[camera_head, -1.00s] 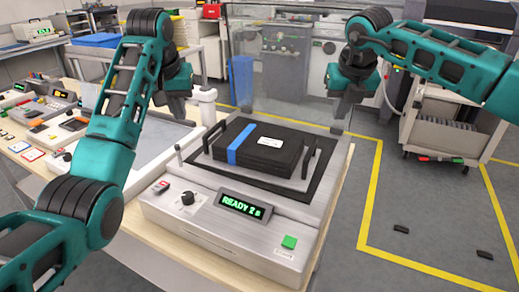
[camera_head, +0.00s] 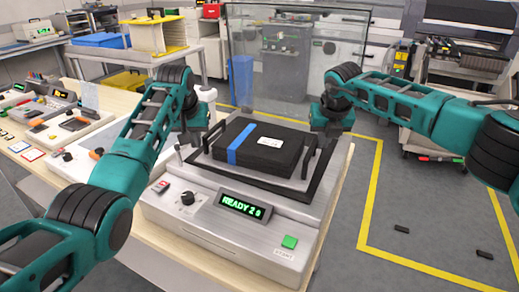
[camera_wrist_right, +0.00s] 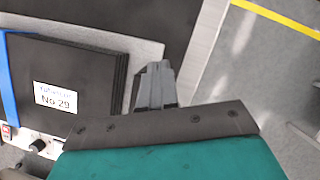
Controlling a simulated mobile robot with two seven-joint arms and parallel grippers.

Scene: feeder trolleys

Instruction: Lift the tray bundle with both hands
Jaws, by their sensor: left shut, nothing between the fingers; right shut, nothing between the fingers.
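The tray bundle (camera_head: 285,155) is a flat black stack with a blue band and a white label. It lies on the black-framed top of a grey machine (camera_head: 160,210), between two upright black handles. In the right wrist view the bundle (camera_wrist_right: 95,85) is at the left, its label reading "No 29". My left gripper (camera_head: 197,137) is at the bundle's left side near the left handle, shut and empty, its tips partly hidden. My right gripper (camera_head: 322,135) is at the right side, above the right handle (camera_head: 311,162), shut and empty. Its fingers show in the right wrist view (camera_wrist_right: 157,85), beside the bundle.
The machine has a green READY display (camera_head: 243,207), a green button (camera_head: 289,242) and a black knob (camera_head: 187,198). A clear panel (camera_head: 295,60) stands behind it. A bench with devices (camera_head: 60,130) is at the left.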

